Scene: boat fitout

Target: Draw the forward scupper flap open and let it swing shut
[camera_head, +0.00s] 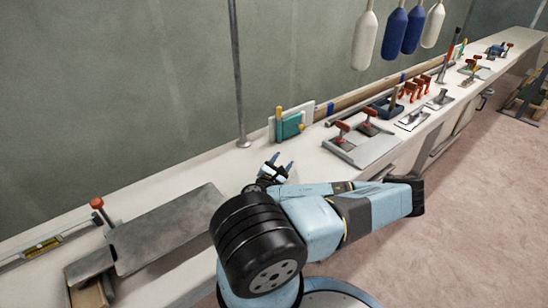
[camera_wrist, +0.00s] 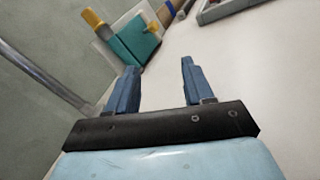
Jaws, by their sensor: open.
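A teal flap-like piece (camera_head: 291,126) with a small yellow knob stands against a white plate on the bench by the wall; I cannot tell for sure that it is the forward scupper flap. It also shows in the wrist view (camera_wrist: 133,42), at the upper left beyond my fingers, with a thicker yellow upright piece at its left. It looks shut against the plate, though this is hard to tell. My gripper (camera_head: 282,161) is open and empty above the bench, on the near side of the teal piece and apart from it. Both fingers show in the wrist view (camera_wrist: 160,68).
A thin metal pole (camera_head: 239,90) rises from the bench left of the teal piece. A grey tray with red-handled clamps (camera_head: 362,147) lies to the right. A grey metal slab (camera_head: 170,228) and a yellow level (camera_head: 45,244) lie at left. Fenders (camera_head: 390,38) hang behind.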

